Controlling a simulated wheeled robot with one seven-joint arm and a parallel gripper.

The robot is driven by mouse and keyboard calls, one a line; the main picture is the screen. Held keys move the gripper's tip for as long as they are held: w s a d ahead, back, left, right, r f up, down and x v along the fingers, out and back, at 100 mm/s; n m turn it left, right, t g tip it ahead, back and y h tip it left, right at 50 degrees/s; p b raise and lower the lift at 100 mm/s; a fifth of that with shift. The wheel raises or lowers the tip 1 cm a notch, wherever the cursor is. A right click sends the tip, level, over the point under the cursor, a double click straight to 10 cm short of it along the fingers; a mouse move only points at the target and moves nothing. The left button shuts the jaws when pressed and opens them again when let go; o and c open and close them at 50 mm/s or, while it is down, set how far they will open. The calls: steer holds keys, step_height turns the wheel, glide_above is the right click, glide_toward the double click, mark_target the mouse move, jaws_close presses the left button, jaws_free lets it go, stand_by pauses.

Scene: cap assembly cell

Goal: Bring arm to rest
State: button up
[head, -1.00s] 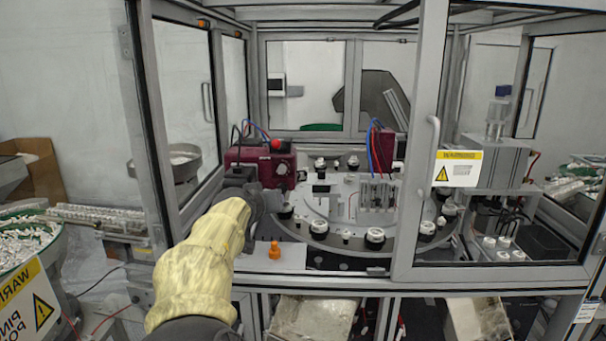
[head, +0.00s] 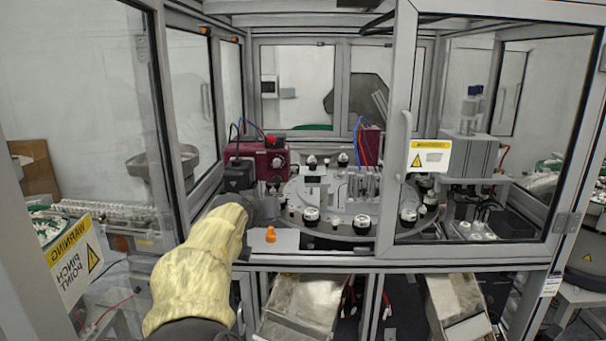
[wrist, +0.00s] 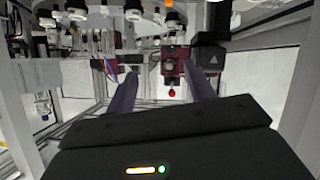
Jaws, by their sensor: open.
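My arm, in a yellow cover, reaches up from the bottom of the head view into the cell's open front. My gripper (wrist: 162,88) shows in the wrist view with its two dark fingers spread apart and nothing between them. In the head view its dark end is seen near the left of the opening, and its fingers cannot be made out. An orange part (head: 270,234) stands on a grey plate just right of it. The rotary table (head: 345,224) with several white-and-black caps lies beyond to the right.
A dark red machine (head: 262,160) stands behind my gripper. A glass door (head: 485,150) with a warning label covers the cell's right side. A frame post (head: 163,120) stands left of my arm.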

steer(key=s+d+f+g, duration=0.1)
steer(key=d+f, duration=0.3)
steer(key=d, duration=0.1)
steer(key=d+f+m+g, duration=0.1)
steer(key=d+f+g, duration=0.1)
steer(key=d+f, duration=0.2)
steer(key=s+d+f+m+g, duration=0.1)
steer(key=d+f, duration=0.3)
steer(key=d, duration=0.3)
steer(key=shift+s+f+g+h, duration=0.3)
steer(key=s+d+f+g+y, duration=0.1)
steer(key=s+d+f+g, duration=0.1)
steer(key=s+d+f, duration=0.35)
steer(key=s+d+f+g+y, duration=0.1)
steer(key=s+d+f+g, duration=0.15)
steer(key=s, duration=0.55)
steer(key=s+d+f+g, duration=0.1)
steer(key=s+f, duration=0.2)
steer(key=s, duration=1.2)
steer(key=shift+s+n, duration=0.3)
steer(key=shift+n, duration=0.1)
steer(key=shift+w+d, duration=0.1)
